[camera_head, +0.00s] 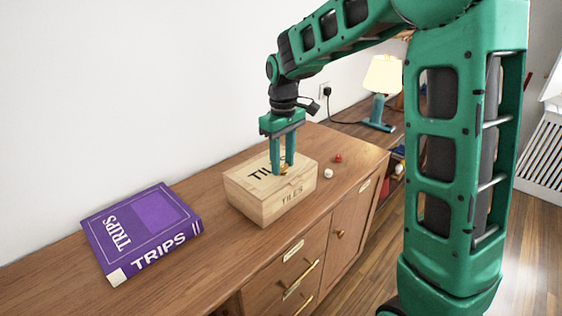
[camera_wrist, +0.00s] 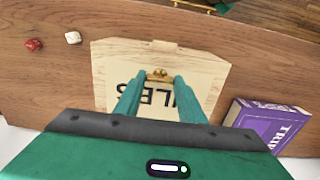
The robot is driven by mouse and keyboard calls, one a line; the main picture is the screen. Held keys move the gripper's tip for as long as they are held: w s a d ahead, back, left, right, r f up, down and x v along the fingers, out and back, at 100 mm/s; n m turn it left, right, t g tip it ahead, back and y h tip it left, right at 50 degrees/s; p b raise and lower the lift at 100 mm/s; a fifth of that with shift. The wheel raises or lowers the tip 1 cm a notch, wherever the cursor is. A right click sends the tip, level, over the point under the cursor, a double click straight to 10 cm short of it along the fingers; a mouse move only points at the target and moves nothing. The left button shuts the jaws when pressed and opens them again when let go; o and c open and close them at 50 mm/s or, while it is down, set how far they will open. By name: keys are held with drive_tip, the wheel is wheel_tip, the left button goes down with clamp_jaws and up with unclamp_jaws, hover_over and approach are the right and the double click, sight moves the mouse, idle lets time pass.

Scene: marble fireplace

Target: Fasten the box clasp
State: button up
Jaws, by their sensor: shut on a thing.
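The pale wooden box (camera_head: 258,206) marked TILES stands on the wooden cabinet, with its lid down. It also shows below my gripper in the wrist view (camera_wrist: 205,68). A small wooden tab (camera_wrist: 165,45), which looks like the clasp, sits at the box's front edge. A small brass piece (camera_wrist: 158,73) on the lid lies between my fingertips; it also shows in the head view (camera_head: 284,170). My gripper (camera_head: 283,172) points down over the lid and is shut on this brass piece. The fingers partly hide the lid's lettering. I cannot tell whether the clasp is engaged.
A purple TRIPS book (camera_head: 142,232) lies on the cabinet top (camera_head: 212,262), left of the box. A red die (camera_head: 338,158) and a white die (camera_head: 328,173) lie to its right. A lamp (camera_head: 383,80) stands further back. The white wall is close behind the box.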

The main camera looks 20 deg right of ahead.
drive_tip(key=o, duration=1.1)
drive_tip(key=shift+c, duration=0.2)
wheel_tip(320, 180, up, 11)
drive_tip(key=shift+f, duration=0.1)
drive_tip(key=s+d+f+m, duration=0.3)
drive_tip(key=s+d+m, duration=0.1)
drive_tip(key=s, duration=0.7)
drive_tip(key=s+d+f+m, duration=0.3)
drive_tip(key=s+d, duration=0.3)
drive_tip(key=s, duration=0.5)
drive_tip(key=s+d+f+m, duration=0.4)
drive_tip(key=s+d+f, duration=0.1)
drive_tip(key=s, duration=0.6)
drive_tip(key=shift+s+m, duration=0.2)
drive_tip(key=shift+m, duration=0.1)
